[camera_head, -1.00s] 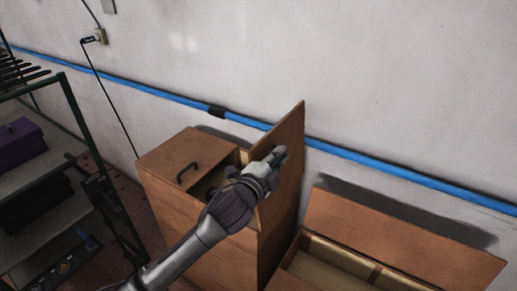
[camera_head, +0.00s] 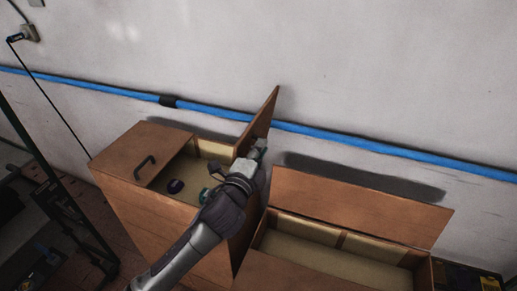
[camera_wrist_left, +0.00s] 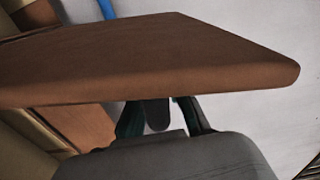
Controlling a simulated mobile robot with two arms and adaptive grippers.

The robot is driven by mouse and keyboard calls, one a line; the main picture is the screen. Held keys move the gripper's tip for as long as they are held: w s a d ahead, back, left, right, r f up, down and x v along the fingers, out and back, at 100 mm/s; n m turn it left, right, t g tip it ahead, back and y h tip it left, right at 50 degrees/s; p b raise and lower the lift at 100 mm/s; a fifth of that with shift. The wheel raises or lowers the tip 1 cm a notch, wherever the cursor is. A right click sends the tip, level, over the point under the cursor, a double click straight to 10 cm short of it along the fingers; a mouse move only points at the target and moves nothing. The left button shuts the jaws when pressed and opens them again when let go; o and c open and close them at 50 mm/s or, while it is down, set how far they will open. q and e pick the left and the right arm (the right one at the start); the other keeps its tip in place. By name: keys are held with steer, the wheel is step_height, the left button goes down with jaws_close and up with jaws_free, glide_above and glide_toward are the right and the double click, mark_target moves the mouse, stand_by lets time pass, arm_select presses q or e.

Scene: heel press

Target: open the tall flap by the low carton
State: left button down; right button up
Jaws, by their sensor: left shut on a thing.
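The tall brown carton (camera_head: 150,205) stands left of the low carton. Its tall flap (camera_head: 261,118) stands up at its right side, tilted, leaving the right part of the top open. My left gripper (camera_head: 257,150) is at the flap's edge and shut on it; the fingertips are partly hidden. In the left wrist view the flap (camera_wrist_left: 150,60) crosses the picture in front of my fingers (camera_wrist_left: 160,115). The low carton (camera_head: 345,262) is open, with its lid (camera_head: 355,205) tilted back. My right gripper is not in view.
A closed lid part with a black handle (camera_head: 145,167) covers the tall carton's left. A white wall with a blue pipe (camera_head: 340,138) is behind; a dark rack frame stands at left.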

arm_select(q)
steer(key=c, duration=1.2)
jaws_free()
steer(key=v, duration=1.2)
steer(key=shift+f, duration=0.1)
